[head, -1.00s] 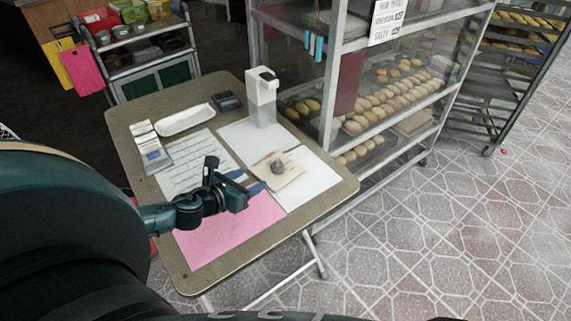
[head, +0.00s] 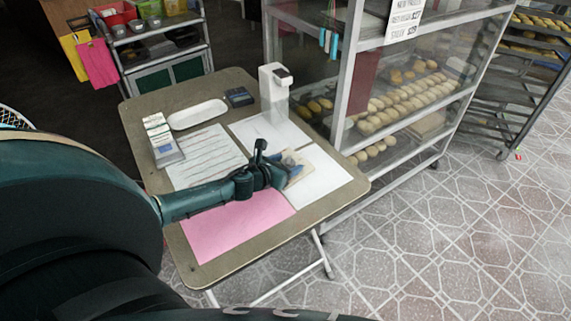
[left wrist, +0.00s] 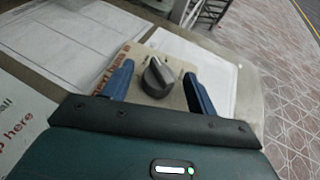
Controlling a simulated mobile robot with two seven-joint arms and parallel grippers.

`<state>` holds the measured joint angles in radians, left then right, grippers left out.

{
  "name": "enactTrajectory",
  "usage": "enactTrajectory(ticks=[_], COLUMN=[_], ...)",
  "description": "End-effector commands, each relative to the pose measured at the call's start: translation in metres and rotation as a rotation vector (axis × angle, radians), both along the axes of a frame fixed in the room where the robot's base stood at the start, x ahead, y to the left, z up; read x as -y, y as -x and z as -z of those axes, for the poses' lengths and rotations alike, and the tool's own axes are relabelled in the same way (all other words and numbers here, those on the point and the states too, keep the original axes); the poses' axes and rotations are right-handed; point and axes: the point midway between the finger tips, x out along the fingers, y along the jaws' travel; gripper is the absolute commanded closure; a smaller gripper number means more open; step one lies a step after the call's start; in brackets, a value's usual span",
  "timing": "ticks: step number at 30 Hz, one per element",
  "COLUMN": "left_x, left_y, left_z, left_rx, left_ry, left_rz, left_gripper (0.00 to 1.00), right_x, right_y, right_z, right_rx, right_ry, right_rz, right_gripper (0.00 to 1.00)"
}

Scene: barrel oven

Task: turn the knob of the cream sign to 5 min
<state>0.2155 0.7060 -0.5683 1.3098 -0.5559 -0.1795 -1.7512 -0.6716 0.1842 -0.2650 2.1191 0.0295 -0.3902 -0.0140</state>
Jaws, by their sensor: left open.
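The cream sign (left wrist: 130,60) lies on the small table, partly over white paper. Its dark grey knob (left wrist: 157,77) stands up from its face in the left wrist view, with a raised ridge across the top. My left gripper (left wrist: 158,82) is open, with one blue finger on each side of the knob. A gap shows on both sides, so the fingers do not visibly grip it. In the head view, my left gripper (head: 291,164) covers the knob and much of the cream sign (head: 304,171). The small markings around the knob are too blurred to read. My right gripper is not in view.
The table (head: 150,110) also holds a white dispenser (head: 272,92), a white tray (head: 197,114), a card reader (head: 162,143), a dark box (head: 239,97) and a pink sheet (head: 235,225). A glass bread rack (head: 350,75) stands close behind the right side.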

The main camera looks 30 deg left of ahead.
Motion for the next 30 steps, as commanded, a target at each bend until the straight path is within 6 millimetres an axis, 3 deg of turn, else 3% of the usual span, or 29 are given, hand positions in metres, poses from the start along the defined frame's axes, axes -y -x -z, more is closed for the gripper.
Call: enactTrajectory(ticks=[7, 23, 30], left_x=[-0.0001, -0.0003, 0.0004], left_y=[-0.0004, -0.0001, 0.0000], left_z=[0.0001, 0.0000, -0.0004], left_rx=[0.000, 0.000, 0.000], left_ry=[0.000, 0.000, 0.000], left_rz=[0.000, -0.001, -0.022], left_gripper=[0.43, 0.86, 0.87], right_x=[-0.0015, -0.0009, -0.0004], right_y=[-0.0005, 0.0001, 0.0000], right_z=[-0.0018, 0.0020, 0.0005], right_rx=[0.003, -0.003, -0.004], right_ry=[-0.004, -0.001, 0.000], right_rz=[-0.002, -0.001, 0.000], right_gripper=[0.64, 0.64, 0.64])
